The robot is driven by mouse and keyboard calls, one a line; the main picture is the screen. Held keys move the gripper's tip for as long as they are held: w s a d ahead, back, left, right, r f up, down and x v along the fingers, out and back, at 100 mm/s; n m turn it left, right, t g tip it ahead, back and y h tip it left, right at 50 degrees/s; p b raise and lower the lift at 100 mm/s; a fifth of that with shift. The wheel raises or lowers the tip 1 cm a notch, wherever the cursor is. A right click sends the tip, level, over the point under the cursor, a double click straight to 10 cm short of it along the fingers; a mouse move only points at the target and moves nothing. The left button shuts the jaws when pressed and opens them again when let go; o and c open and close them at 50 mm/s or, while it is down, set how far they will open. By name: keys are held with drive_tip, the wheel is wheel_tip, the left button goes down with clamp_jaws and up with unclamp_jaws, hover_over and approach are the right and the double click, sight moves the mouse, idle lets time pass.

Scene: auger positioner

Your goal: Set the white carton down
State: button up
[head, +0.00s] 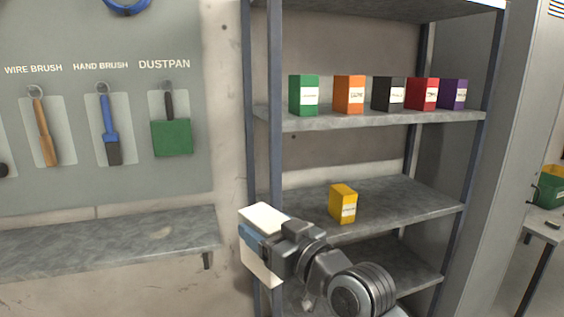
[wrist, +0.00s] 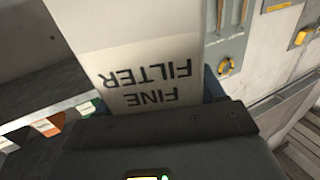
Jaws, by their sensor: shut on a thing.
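The white carton (head: 264,217) is held in my gripper (head: 256,240) in the head view, in front of the shelf unit's left post. A blue finger lies across its near side. In the wrist view the carton (wrist: 130,45) fills the middle and reads "FINE FILTER" upside down. My gripper is shut on it, and the far finger is mostly hidden. The carton appears clear of any shelf.
The shelf unit (head: 385,203) has a yellow box (head: 343,204) on its middle shelf, with free room around it. Several coloured boxes, including an orange one (head: 349,95), stand on the shelf above. A grey wall ledge (head: 110,240) at left is bare.

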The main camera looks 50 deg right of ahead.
drive_tip(key=a+f+y, duration=0.1)
drive_tip(key=a+f, duration=0.4)
drive_tip(key=f, duration=0.6)
drive_tip(key=a+f+n+y, duration=0.1)
drive_tip(key=a+f, duration=0.4)
drive_tip(key=f, duration=0.6)
drive_tip(key=s+a+f+n+y, duration=0.1)
drive_tip(key=a+f, duration=0.4)
drive_tip(key=f, duration=0.6)
drive_tip(key=shift+f, duration=0.25)
